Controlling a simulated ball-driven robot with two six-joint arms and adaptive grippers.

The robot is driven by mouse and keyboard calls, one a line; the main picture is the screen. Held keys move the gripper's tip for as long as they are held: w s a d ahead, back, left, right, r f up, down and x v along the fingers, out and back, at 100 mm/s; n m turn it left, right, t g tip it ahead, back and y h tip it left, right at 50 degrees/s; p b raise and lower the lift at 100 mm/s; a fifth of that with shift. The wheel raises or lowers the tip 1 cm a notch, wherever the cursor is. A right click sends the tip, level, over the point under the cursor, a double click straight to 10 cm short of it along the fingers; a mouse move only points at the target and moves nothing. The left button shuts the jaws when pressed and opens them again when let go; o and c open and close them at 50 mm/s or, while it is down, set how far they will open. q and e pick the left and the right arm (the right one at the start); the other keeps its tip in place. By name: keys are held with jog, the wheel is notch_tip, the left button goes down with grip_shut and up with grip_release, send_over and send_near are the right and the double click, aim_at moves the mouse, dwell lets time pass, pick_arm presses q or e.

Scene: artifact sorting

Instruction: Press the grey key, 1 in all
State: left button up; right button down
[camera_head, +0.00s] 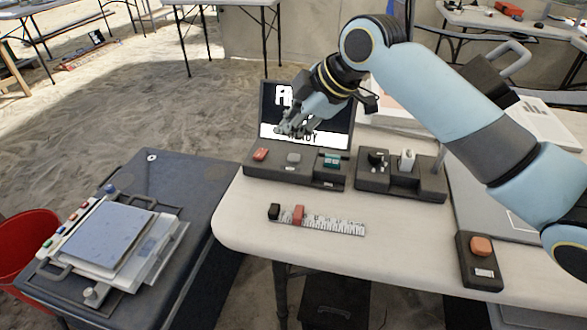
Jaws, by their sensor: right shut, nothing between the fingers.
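The grey key (294,158) sits on the dark base of a console (290,176) on the white table. A red key (260,154) is to its left and a teal part (332,160) is to its right. The console's upright screen (265,131) shows white graphics and text, partly hidden by my right gripper. My right gripper (287,128) is shut and empty. It appears in front of the screen and above the grey key, with a visible gap between them in the picture. My left gripper is not in view.
A dark block (431,187) with black and white parts stands right of the console. A scale bar (338,226) with black and red blocks lies in front. A dark box with an orange button (480,246) is at right. The table's front middle (400,250) is clear.

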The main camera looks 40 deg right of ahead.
aim_at(290, 159)
notch_tip(290, 159, down, 2)
jog(key=shift+b, duration=0.5)
jog(key=shift+f, duration=0.8)
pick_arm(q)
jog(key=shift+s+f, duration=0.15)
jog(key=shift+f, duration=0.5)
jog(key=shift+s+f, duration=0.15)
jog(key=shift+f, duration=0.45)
pick_arm(e)
jog(key=shift+f, duration=0.2)
jog(key=shift+f, duration=0.25)
pick_arm(q)
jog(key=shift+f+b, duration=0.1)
jog(key=shift+b, duration=0.25)
pick_arm(e)
jog(key=shift+f, duration=0.5)
jog(key=shift+r, duration=0.1)
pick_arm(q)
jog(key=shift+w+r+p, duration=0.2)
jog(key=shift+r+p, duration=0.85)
pick_arm(e)
jog(key=shift+r, duration=0.85)
